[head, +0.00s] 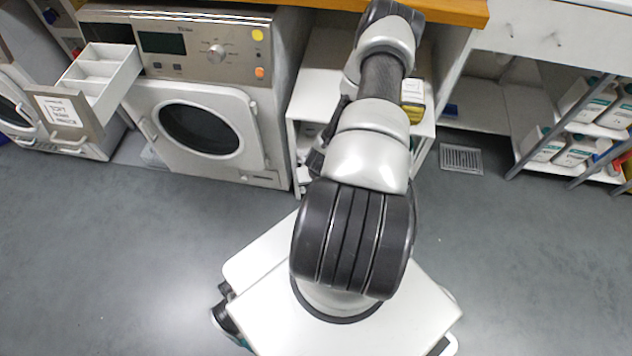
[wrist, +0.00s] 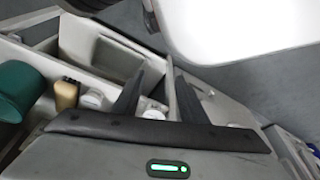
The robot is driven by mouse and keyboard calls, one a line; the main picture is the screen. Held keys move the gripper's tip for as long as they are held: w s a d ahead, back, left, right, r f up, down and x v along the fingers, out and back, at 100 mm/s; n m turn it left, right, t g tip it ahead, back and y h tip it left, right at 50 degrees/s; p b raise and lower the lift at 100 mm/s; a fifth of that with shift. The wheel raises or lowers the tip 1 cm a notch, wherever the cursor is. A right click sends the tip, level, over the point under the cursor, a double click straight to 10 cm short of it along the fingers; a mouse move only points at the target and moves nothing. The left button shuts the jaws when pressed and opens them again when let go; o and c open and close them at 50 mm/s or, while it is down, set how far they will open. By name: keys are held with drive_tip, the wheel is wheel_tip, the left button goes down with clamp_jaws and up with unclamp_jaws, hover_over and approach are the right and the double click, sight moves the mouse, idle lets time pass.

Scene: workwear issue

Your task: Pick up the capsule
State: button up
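I cannot make out for sure which thing is the capsule. In the wrist view, small whitish rounded items (wrist: 153,112) lie below and between the fingers, and another pale one (wrist: 92,100) lies to the left; either is too small to identify. My gripper (wrist: 155,70) has its two dark fingers apart, with nothing visibly held between them. The fingers and the dark gripper body hide part of what lies beneath.
A green cylinder (wrist: 18,90) and a tan bottle with a dark cap (wrist: 66,94) stand left of the fingers. The grey floor is clear.

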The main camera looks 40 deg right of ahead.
drive_tip(key=b, duration=0.3)
approach(308, 153)
wheel_tip(308, 153, down, 5)
drive_tip(key=shift+a+f, duration=0.15)
drive_tip(key=shift+a, duration=0.05)
drive_tip(key=shift+x, duration=1.05)
drive_tip(key=shift+d+f, duration=0.1)
drive_tip(key=shift+f, duration=0.3)
drive_tip(key=c, duration=0.7)
drive_tip(key=o, duration=1.1)
drive_tip(key=shift+o, duration=0.2)
drive_tip(key=shift+w, duration=0.1)
